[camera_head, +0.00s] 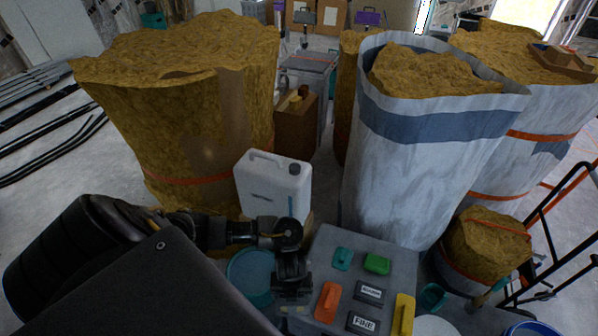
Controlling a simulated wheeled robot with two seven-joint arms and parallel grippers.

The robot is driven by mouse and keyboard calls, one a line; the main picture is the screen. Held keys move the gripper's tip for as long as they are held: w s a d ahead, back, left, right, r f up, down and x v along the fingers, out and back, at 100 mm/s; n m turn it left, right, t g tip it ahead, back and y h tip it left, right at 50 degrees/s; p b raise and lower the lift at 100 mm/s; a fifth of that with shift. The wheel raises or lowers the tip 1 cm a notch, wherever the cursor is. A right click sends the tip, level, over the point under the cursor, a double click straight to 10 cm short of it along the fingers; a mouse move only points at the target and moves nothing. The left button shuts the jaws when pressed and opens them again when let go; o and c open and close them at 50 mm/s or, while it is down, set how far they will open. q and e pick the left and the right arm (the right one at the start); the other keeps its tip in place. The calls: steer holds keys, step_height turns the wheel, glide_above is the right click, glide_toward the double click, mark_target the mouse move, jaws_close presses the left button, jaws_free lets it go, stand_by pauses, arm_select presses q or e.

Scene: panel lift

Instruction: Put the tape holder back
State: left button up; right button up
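No object in view can be told for sure as the tape holder. On a grey worktop (320,247) lie a small teal item (342,259), a green item (377,263), an orange item (328,300), a yellow item (403,315) and two dark labelled blocks, one reading "FINE" (362,323). My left gripper (292,300) points down at the worktop's left edge, left of the orange item. Its fingers are dark and too small to show whether they are open or shut. My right gripper is out of view.
A white jerrycan (273,185) stands behind my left wrist. A teal bucket (250,272) is left of the gripper. Tall insulation rolls (195,110) and a white-wrapped roll (400,170) block the back. A black tubular frame (545,235) stands at right.

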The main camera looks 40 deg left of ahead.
arm_select(q)
steer(key=w+a+f+b, duration=0.1)
steer(key=w+f, duration=0.1)
steer(key=f, duration=0.1)
steer(key=w+a+f+b, duration=0.1)
steer(key=w+f, duration=0.1)
steer(key=f, duration=0.1)
steer(key=w+a+f+b, duration=0.1)
steer(key=w+f, duration=0.2)
steer(key=f, duration=0.1)
steer(key=shift+b, duration=0.4)
steer(key=shift+s, duration=0.15)
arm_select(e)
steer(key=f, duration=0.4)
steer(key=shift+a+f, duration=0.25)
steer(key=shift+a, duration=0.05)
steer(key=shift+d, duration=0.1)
arm_select(q)
steer(key=o, duration=1)
steer(key=shift+f, duration=0.1)
step_height(320, 180, up, 12)
steer(key=p, duration=0.5)
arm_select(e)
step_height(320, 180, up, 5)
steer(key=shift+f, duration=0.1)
